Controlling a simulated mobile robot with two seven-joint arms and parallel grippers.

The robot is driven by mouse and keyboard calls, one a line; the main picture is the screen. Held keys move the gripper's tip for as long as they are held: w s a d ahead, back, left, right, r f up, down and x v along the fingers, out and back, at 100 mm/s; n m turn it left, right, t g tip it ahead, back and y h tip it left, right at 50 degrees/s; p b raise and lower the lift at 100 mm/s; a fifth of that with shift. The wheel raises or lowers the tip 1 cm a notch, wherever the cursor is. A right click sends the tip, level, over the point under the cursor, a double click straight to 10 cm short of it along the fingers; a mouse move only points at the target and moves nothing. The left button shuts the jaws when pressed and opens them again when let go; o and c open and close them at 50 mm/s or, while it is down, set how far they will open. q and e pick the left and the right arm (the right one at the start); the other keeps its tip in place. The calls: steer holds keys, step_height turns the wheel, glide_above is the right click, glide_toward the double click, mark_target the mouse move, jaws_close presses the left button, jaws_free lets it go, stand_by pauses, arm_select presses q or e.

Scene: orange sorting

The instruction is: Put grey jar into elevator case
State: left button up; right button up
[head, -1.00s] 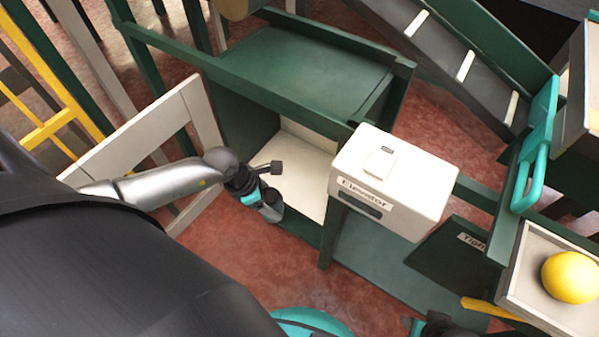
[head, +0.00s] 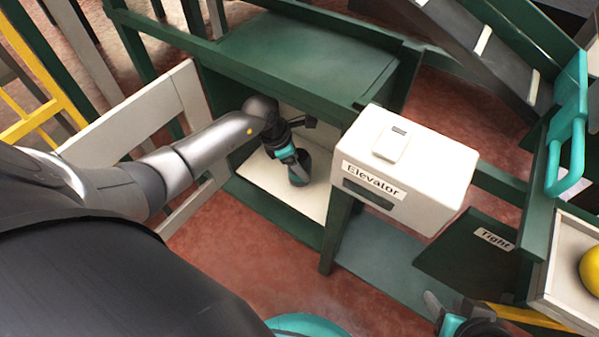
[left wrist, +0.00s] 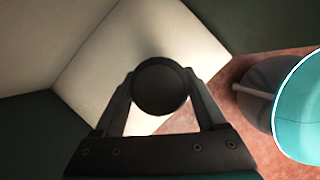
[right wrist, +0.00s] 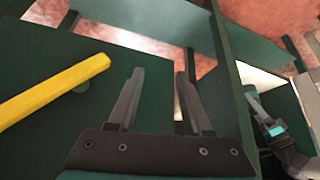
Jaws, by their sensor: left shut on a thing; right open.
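The grey jar (head: 299,170) is dark and round-topped. My left gripper (head: 292,158) is shut on it, inside the opening of the green elevator case (head: 240,195) with a pale floor. In the left wrist view the jar (left wrist: 160,86) sits between the two fingers, over the pale floor; whether it touches the floor I cannot tell. The white box labelled "Elevator" (head: 410,165) is fixed at the case's right side. My right gripper (right wrist: 155,100) is open and empty near the green panel at the lower right, seen partly in the head view (head: 440,315).
A pale gate (head: 130,125) stands open left of the case. A green post (head: 338,225) bounds the opening on the right. A sign board (head: 465,250), a yellow bar (right wrist: 55,90) and a tray (head: 560,280) with a yellow ball (head: 592,268) are at right.

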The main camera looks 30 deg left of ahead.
arm_select(q)
step_height(320, 180, down, 2)
steer(key=shift+f+b, duration=0.1)
steer(key=shift+b, duration=0.6)
steer(key=shift+f+b, duration=0.35)
steer(key=shift+f, duration=0.2)
arm_select(e)
steer(key=w+a+t+y, duration=0.2)
steer(key=w+a+t, duration=0.1)
steer(key=a+t, duration=0.1)
steer(key=shift+w+a, duration=0.25)
steer(key=shift+a, duration=0.2)
steer(key=shift+f, duration=0.1)
arm_select(q)
steer(key=shift+f, duration=0.15)
steer(key=o, duration=1.5)
arm_select(e)
steer(key=shift+a, duration=0.15)
